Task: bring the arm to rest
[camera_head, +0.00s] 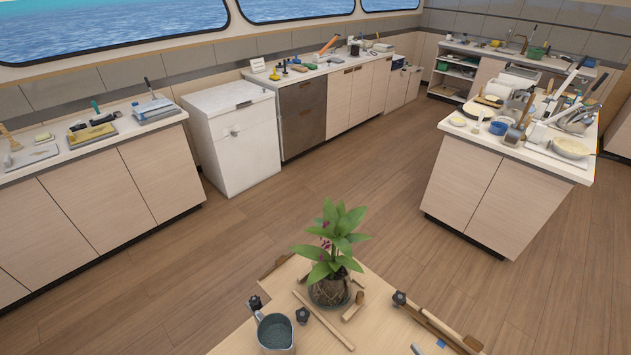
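My arm and my gripper do not show in the head camera view. A wooden work table (232,346) fills the bottom middle of the picture. On it stands a leafy green plant (335,235) with a few purple flowers and a brown root ball (330,290) in a shallow dish. A grey-blue metal mug (275,333) stands at the front left of the plant. Whether the gripper is open or shut is hidden from this view.
Wooden strips (323,321) and black knobs (302,316) lie around the plant. A cluttered island counter (487,134) stands at the right. A white chest appliance (235,150) and counters (97,145) line the left and back walls below windows. The wooden floor (350,165) between is clear.

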